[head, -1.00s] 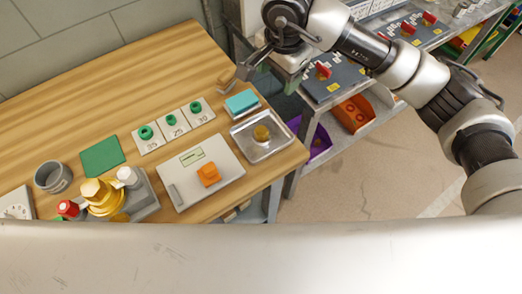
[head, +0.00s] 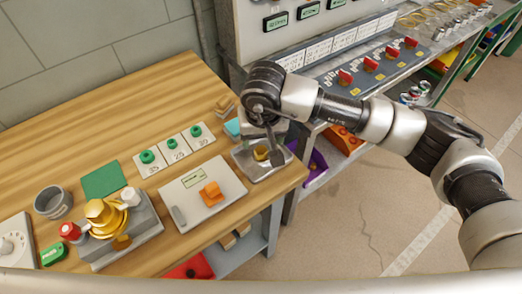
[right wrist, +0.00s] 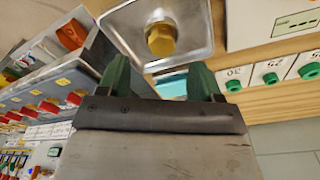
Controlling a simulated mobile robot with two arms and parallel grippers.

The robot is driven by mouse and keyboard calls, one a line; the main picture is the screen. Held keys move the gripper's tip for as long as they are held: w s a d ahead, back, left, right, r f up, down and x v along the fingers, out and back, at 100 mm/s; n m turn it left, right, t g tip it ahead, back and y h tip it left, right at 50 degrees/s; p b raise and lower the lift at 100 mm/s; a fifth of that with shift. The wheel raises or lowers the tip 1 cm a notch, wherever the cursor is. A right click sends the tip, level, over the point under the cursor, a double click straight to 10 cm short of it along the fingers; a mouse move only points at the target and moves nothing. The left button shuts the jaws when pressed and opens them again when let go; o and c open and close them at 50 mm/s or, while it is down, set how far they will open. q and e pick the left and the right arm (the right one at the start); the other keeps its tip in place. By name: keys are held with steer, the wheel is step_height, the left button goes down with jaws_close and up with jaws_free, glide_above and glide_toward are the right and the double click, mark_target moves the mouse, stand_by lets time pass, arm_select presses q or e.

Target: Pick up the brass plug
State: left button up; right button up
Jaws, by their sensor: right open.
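The brass plug (head: 260,154), a small hexagonal brass piece, sits in a shallow metal tray (head: 282,167) at the right end of the wooden bench. In the right wrist view the plug (right wrist: 161,38) lies in the tray (right wrist: 116,24), ahead of the fingertips. My right gripper (head: 263,143) is above the tray, partly covering the plug in the head view. Its two green fingers (right wrist: 160,75) are apart with nothing between them. My left gripper is not in view.
Left of the tray are a grey plate with an orange block (head: 211,193), numbered cards with green rings (head: 175,148), and a teal block (head: 233,128) close to the gripper. A brass valve assembly (head: 106,215) stands farther left. A shelf with red switches (head: 370,64) is behind my arm.

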mark_target(261, 150)
steer(key=shift+w+a+f+p, duration=0.1)
steer(key=shift+f+p, duration=0.55)
steer(key=shift+f, duration=1.65)
steer(key=c, duration=1)
steer(key=shift+c, duration=0.4)
steer(key=shift+r, duration=0.15)
